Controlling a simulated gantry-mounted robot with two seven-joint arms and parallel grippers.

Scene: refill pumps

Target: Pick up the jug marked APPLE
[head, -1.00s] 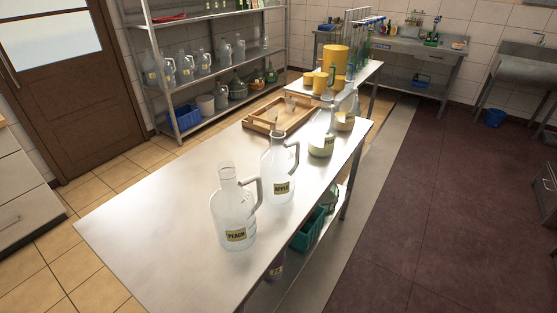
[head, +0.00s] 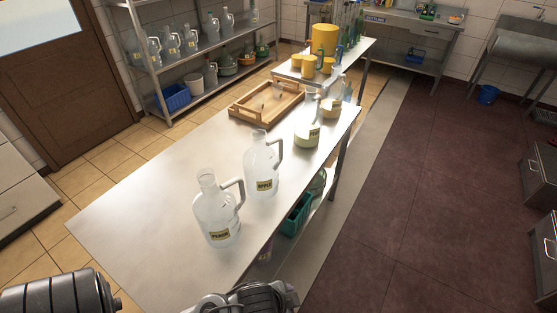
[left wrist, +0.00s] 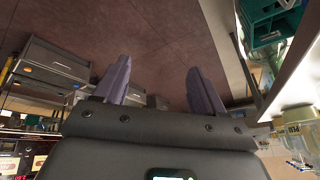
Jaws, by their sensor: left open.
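The clear glass jug marked APPLE (head: 262,168) stands upright on the steel table (head: 130,215), its handle to the right. It looks empty. A similar clear jug marked PEACH (head: 215,212) stands nearer and to its left, apart from it. My left gripper (left wrist: 158,68) shows in the left wrist view with its two purple fingers spread and nothing between them. Dark floor lies beyond the fingers. In the head view my arm parts show along the bottom edge, apart from both jugs. My right gripper is not in view.
A green crate (head: 294,216) sits below the tabletop. The table's left part is bare. More jugs stand on the rear shelves (head: 205,60).

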